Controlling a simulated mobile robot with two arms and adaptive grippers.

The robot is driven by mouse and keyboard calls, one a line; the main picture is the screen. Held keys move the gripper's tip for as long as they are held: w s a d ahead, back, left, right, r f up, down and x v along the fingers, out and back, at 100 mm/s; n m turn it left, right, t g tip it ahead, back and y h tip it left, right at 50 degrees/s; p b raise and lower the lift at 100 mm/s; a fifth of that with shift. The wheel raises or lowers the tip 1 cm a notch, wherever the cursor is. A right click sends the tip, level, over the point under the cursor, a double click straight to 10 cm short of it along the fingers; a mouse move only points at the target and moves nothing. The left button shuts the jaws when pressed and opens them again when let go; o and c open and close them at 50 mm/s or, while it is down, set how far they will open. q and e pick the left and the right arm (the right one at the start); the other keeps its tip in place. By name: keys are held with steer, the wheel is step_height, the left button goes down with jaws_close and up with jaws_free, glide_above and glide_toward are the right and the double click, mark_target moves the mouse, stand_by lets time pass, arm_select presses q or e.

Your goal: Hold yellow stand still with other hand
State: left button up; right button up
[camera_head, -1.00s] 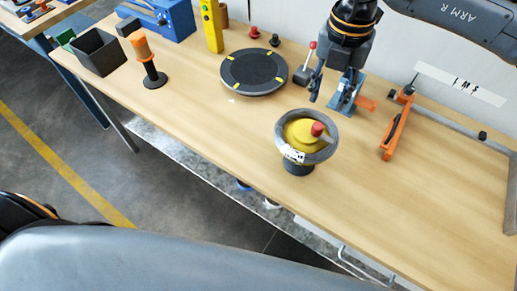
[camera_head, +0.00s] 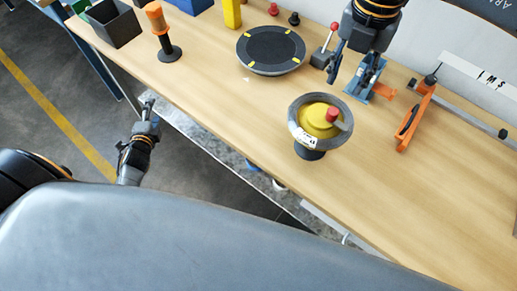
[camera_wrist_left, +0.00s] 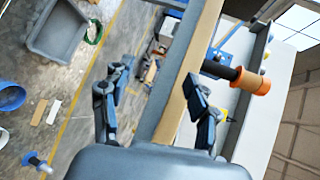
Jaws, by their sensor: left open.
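In the head view, a yellow round piece (camera_head: 318,116) with a red knob (camera_head: 332,114) sits inside a grey bowl-shaped rim on a dark foot (camera_head: 309,152). It stands upright near the table's front edge. My left gripper (camera_head: 147,110) is off the front edge, left of this stand and apart from it. In the left wrist view my left gripper (camera_wrist_left: 155,108) is open and empty, with the table edge showing between its fingers. My right gripper (camera_head: 350,62) hangs behind the stand, by a blue clamp (camera_head: 366,78); its second finger is unclear.
A black disc (camera_head: 271,48) with yellow marks, an orange-handled post (camera_head: 160,30) and a dark bin (camera_head: 114,22) stand at the left. An orange tool (camera_head: 412,122) lies at the right. The table's front right is clear. The orange handle shows in the left wrist view (camera_wrist_left: 252,82).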

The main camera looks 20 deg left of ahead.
arm_select(q)
step_height(320, 180, up, 11)
steer(key=w+m+t, duration=0.2)
steer(key=m+t, duration=0.1)
steer(key=m, duration=0.2)
steer(key=w+d+r+m+t+h, duration=0.1)
steer(key=d+r+m+t+h, duration=0.1)
steer(key=d+r+m+h, duration=0.45)
steer(key=m+g+h, duration=0.6)
steer(key=m+h, duration=0.6)
steer(key=m, duration=0.8)
glide_toward(316, 132)
steer(key=w+d+f, duration=0.1)
steer(key=w+d, duration=0.1)
steer(key=w, duration=0.1)
steer(key=w+d+f, duration=0.1)
steer(key=w+f, duration=0.1)
steer(key=w, duration=0.1)
steer(key=w+d+f, duration=0.1)
steer(key=w+d, duration=0.1)
steer(key=w, duration=0.1)
steer(key=shift+w+d+f, duration=0.15)
steer(key=shift+d, duration=0.2)
jaws_close()
